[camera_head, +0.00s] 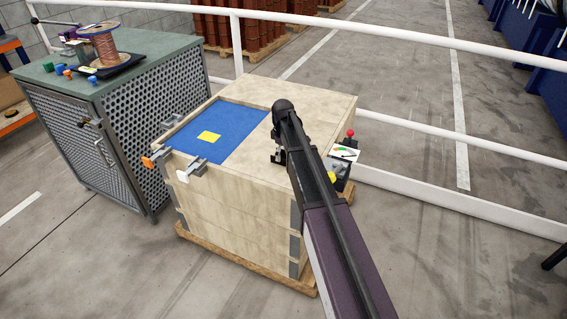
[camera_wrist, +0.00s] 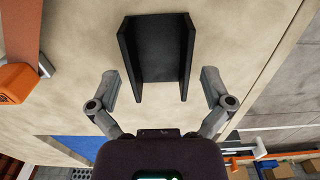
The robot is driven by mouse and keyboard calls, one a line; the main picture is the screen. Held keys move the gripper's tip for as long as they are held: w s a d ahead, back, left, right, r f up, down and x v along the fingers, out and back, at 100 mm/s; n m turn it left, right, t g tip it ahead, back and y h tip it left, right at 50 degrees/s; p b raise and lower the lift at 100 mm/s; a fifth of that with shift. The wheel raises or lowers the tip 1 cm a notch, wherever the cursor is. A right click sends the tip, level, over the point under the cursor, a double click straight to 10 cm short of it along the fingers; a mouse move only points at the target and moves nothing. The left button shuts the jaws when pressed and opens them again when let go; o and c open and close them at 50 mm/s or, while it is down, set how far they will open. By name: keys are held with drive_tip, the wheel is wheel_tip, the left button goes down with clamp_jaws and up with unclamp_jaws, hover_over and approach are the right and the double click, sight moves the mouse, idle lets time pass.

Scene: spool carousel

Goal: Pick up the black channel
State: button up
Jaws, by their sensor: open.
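The black channel (camera_wrist: 157,48) is a dark U-shaped piece with two raised side walls. It lies on the pale wooden top of the crate, in the upper middle of the wrist view. My gripper (camera_wrist: 160,76) is open, with one finger on either side of the channel's near end and a gap on both sides. It holds nothing. In the head view my gripper (camera_head: 278,155) is over the crate top, right of the blue mat. I cannot make out the channel there; my arm covers that part of the crate.
The wooden crate (camera_head: 235,205) has a blue mat (camera_head: 185,130) with a yellow square (camera_head: 209,136). Orange (camera_head: 150,162) and white (camera_head: 184,176) clamp ends sit at its left edge. A control box (camera_head: 340,168) stands at the right. A cabinet (camera_head: 110,120) carries a copper spool (camera_head: 105,47).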

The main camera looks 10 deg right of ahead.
drive_tip(key=shift+f, duration=0.45)
idle(0.3)
drive_tip(key=c, duration=1)
